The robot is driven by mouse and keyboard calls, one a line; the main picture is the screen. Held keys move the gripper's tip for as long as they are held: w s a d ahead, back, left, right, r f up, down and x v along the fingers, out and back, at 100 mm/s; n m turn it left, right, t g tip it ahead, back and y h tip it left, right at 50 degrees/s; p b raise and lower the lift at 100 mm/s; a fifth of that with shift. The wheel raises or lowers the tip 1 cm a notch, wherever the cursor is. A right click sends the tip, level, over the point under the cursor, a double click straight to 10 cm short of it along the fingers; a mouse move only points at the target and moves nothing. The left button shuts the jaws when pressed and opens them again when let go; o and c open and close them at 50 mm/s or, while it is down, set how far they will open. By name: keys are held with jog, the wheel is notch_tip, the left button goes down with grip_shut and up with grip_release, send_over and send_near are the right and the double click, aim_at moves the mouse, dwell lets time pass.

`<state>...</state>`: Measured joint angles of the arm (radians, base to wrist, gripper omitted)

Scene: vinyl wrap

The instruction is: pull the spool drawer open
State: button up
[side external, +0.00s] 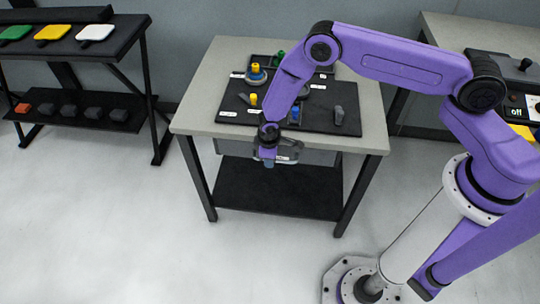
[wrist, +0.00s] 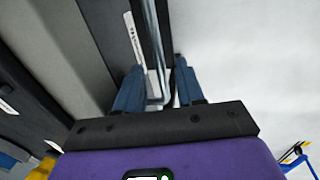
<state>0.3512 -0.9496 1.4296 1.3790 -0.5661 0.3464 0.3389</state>
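The spool drawer (side external: 318,157) is a grey front under the near edge of the work table; my gripper hides its left part in the side view. In the wrist view its dark front (wrist: 146,20) carries a small white label, whose text I cannot read. A silver bar handle (wrist: 155,45) stands out from that front. My gripper (side external: 268,163) is at the drawer front, below the tabletop edge. In the wrist view its two blue fingers (wrist: 158,72) are apart, one on each side of the handle, with gaps visible. The drawer looks closed or nearly so.
The table (side external: 205,105) holds a dark mat (side external: 315,122) with spools and small tools. A lower shelf (side external: 280,187) is under the drawer. A rack (side external: 75,50) with coloured pieces stands left. The floor before the table (side external: 240,255) is clear.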

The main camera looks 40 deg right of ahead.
grip_shut()
jog(key=s+a, duration=1)
jog(key=shift+s+a, duration=0.3)
jog(key=shift+a, duration=0.05)
grip_release()
jog(key=shift+r, duration=0.1)
notch_tip(320, 180, up, 17)
jog(key=s+a, duration=0.2)
jog(key=shift+s, duration=0.15)
jog(key=shift+a, duration=0.1)
